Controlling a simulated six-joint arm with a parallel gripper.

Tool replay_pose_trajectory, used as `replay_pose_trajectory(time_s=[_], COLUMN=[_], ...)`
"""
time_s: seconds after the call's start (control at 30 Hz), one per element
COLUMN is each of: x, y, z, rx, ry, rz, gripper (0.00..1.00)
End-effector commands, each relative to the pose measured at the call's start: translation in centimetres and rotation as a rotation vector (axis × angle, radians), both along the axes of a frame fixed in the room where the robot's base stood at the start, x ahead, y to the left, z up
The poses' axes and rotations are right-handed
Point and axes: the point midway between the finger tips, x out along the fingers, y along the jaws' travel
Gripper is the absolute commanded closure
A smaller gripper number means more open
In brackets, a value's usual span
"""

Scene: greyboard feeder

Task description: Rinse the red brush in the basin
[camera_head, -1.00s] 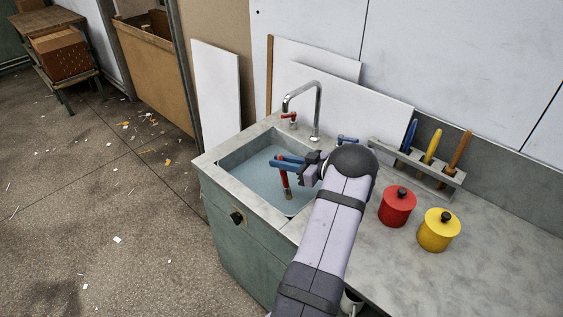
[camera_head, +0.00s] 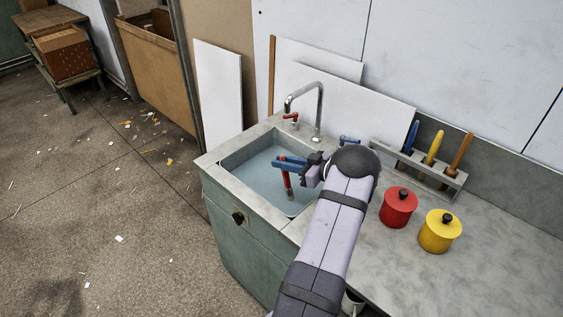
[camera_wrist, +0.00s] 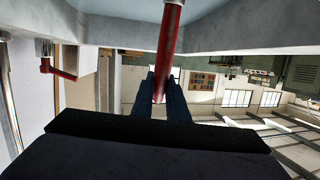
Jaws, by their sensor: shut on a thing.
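The red brush (camera_head: 287,180) hangs upright in my gripper (camera_head: 287,162), bristles down, over the basin (camera_head: 238,157) of the sink. The blue fingers are shut on its red handle. The basin holds bluish water (camera_head: 258,172). The bristle end is low in the basin, at or in the water; I cannot tell how deep. In the wrist view the red handle (camera_wrist: 170,45) runs up from between the fingers (camera_wrist: 166,98).
A tap (camera_head: 318,105) with a red lever stands behind the basin. A rack (camera_head: 452,180) with blue, yellow and brown-handled tools is at the right. A red pot (camera_head: 397,209) and a yellow pot (camera_head: 438,234) stand on the counter (camera_head: 500,235).

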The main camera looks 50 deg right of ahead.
Motion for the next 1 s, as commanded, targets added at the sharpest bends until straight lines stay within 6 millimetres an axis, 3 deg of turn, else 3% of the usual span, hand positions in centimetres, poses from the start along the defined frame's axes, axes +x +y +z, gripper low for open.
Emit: replay_pose_trajectory(time_s=[1.0], x=[0.76], y=[0.39], z=[0.00], rx=[0.000], ry=[0.000], rz=[0.000], gripper=[1.00])
